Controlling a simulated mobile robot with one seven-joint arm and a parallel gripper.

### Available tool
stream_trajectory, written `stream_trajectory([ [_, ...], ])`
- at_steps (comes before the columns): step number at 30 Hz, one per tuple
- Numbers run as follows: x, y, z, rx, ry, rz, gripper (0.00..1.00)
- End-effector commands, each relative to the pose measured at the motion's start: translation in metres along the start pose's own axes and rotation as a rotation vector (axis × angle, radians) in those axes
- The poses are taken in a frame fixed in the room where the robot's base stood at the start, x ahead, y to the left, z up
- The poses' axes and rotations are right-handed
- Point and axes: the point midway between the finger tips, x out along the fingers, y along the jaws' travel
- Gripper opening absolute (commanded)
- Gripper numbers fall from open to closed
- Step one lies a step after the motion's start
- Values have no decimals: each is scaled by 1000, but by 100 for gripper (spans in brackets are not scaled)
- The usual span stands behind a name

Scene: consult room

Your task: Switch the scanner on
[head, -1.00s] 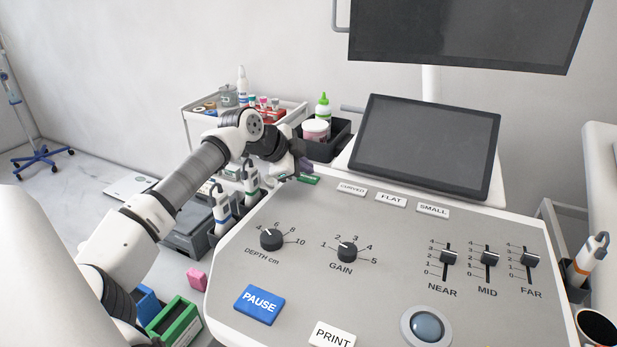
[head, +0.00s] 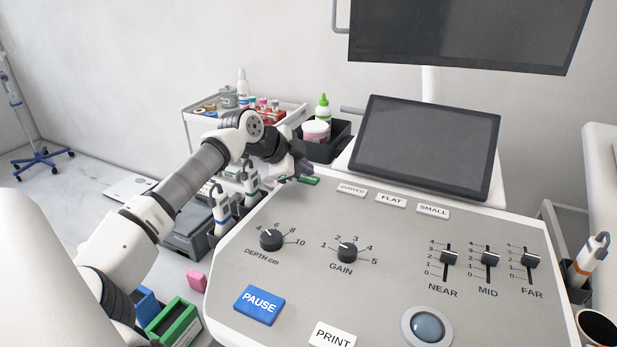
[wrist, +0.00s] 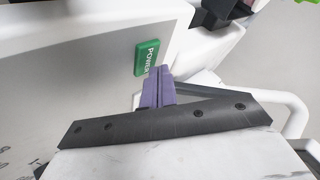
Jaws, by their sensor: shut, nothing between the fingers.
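The scanner's grey control panel (head: 310,215) fills the lower middle of the head view. Its green POWER button (wrist: 147,58) shows clearly in the wrist view, near the panel's white edge; in the head view the green button (head: 309,180) is at the panel's far left corner. My gripper (wrist: 160,73) is shut and empty, its purple fingertips just beside the button's lower end. Whether they touch it I cannot tell. In the head view my gripper (head: 304,167) is at that corner. The scanner's tilted screen (head: 425,145) and the upper monitor (head: 455,30) are dark.
A black bin (head: 342,135) with a green-capped bottle (head: 323,108) and pink jar (head: 315,130) stands behind the corner. Probes (head: 221,205) stand in holders along the panel's left side. A white cart (head: 190,127) with supplies is behind my arm.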

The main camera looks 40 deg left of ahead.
Motion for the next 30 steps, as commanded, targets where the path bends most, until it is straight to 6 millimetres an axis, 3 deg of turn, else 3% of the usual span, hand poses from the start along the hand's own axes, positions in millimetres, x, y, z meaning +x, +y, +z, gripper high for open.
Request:
stream_trajectory([
  [1,10,11,9,-28,-1,27,0],
  [16,6,6,6,-27,-1,26,0],
  [30,-28,-21,-18,-17,-4,18,0],
])
